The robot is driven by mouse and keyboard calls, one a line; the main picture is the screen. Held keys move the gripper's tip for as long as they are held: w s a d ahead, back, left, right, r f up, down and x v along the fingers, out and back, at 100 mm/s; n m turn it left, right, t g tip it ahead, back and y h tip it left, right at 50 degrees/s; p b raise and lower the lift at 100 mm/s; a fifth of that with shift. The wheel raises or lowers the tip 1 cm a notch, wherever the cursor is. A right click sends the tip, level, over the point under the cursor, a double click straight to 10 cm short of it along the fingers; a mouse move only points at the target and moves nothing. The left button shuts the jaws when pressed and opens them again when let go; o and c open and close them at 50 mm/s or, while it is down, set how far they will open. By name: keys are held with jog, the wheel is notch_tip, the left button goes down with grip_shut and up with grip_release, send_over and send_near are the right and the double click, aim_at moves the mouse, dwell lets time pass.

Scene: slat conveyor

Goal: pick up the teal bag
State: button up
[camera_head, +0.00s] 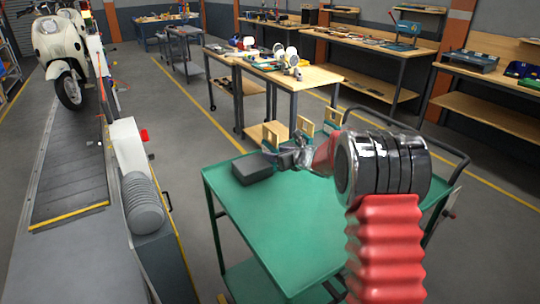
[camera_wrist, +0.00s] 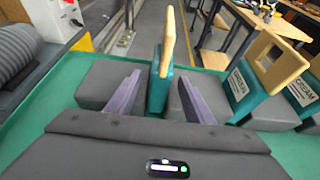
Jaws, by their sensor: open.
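In the wrist view, a teal bag (camera_wrist: 155,92) with an upright wooden handle (camera_wrist: 168,45) stands edge-on between my two fingers, with grey blocks on both sides of it. My gripper (camera_wrist: 160,78) is open, one finger on each side of the bag; I cannot tell whether either touches it. In the head view, my gripper (camera_head: 291,157) is low over the green cart, beside the dark grey block (camera_head: 252,169). Wooden handles there are partly hidden by my arm. More teal pieces with wooden handles (camera_wrist: 279,62) stand to the right in the wrist view.
The green cart top (camera_head: 262,228) is mostly bare at the front. The conveyor (camera_head: 75,165) with a grey ribbed roll (camera_head: 143,205) is at the left. A scooter (camera_head: 65,55) stands on its far end. Workbenches (camera_head: 292,78) with tools stand behind the cart.

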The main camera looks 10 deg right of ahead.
aim_at(270, 151)
dwell(0.3)
jog(key=shift+x, duration=2.6)
jog(key=shift+r, duration=0.1)
jog(key=shift+c, duration=0.2)
jog(key=shift+d, duration=0.1)
grip_shut()
